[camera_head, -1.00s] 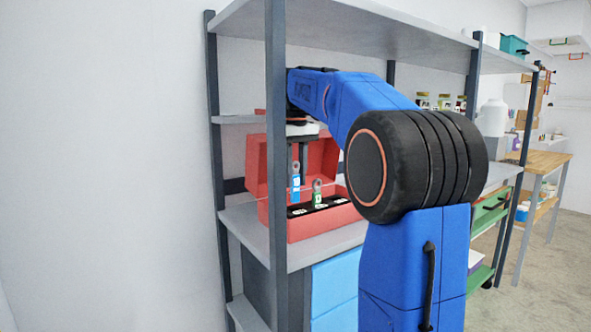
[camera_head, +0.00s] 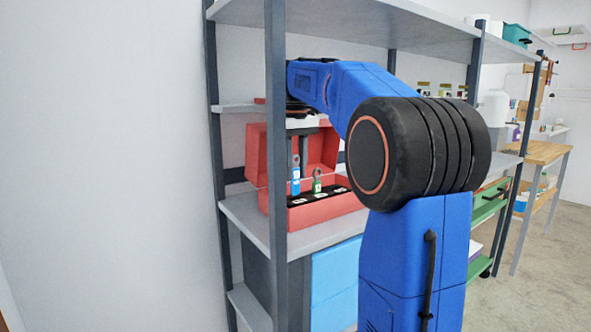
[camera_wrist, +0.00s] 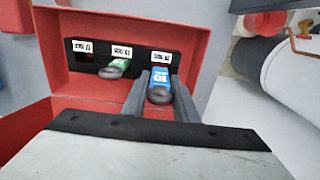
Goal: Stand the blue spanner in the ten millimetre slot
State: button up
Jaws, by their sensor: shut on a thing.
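The blue spanner (camera_head: 296,180) is upright in my gripper (camera_wrist: 160,98), with its ring end up and a white label that seems to read 10 (camera_wrist: 160,79). My gripper is shut on it, with one finger on each side. The spanner is at the left end of the slotted black insert in the red toolbox (camera_head: 330,209). In the wrist view it lies beside the rightmost slot label (camera_wrist: 161,57), which seems to read 10. Its lower end is hidden, so I cannot tell whether it is inside the slot.
A green spanner (camera_head: 317,182) stands in the neighbouring slot, close to my finger; it also shows in the wrist view (camera_wrist: 115,68). A third slot label (camera_wrist: 83,46) has no spanner by it. The raised red lid and a dark shelf post (camera_head: 277,170) are close by.

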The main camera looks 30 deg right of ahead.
aim_at(295, 195)
jog(key=shift+f, duration=2.7)
dwell(0.7)
jog(key=o, duration=1.2)
jog(key=shift+c, duration=0.2)
notch_tip(295, 195, up, 16)
jog(key=shift+r, duration=0.65)
